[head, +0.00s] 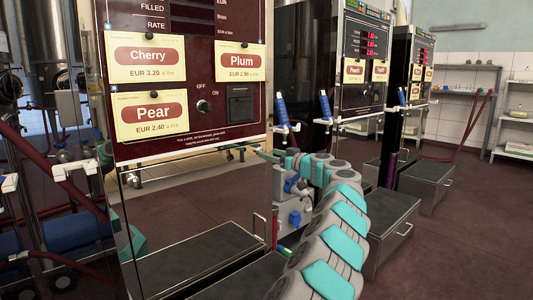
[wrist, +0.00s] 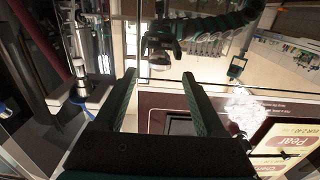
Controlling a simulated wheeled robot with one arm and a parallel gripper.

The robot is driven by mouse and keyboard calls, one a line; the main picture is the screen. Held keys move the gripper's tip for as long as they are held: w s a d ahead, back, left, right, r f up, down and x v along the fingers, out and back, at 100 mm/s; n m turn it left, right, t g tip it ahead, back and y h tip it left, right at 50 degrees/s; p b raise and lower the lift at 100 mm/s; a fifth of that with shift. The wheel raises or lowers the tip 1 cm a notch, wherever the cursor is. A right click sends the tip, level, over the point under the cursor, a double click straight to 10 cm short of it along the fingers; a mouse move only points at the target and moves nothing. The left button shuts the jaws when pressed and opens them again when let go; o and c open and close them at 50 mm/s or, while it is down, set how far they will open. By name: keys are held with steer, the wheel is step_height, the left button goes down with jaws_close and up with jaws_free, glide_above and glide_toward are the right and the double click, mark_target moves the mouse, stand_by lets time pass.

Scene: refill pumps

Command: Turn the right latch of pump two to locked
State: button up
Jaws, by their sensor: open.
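The nearest pump has a dark red front panel (head: 185,75) with Cherry, Plum and Pear price cards. I cannot read a pump number on it. In the head view my arm reaches to the right edge of this panel, and its end is largely hidden there. In the wrist view my gripper (wrist: 158,80) is open, with two dark green fingers apart and nothing between them. The panel's lower part and the Pear card (wrist: 293,145) lie to the right of the fingers. Blue knobs (head: 295,218) show on the pump's side behind my arm. I cannot make out a right latch or its position.
Blue-handled nozzles (head: 282,110) hang beside the pump. A glossy surface below the panel reflects my arm (wrist: 205,28). More pumps stand to the right, with dark step boxes (head: 392,220) on the floor. The floor at far right is clear.

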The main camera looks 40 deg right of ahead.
mark_target(264, 151)
steer(key=shift+w, duration=0.75)
steer(key=shift+w+a, duration=0.1)
steer(key=shift+w, duration=0.6)
jaws_close()
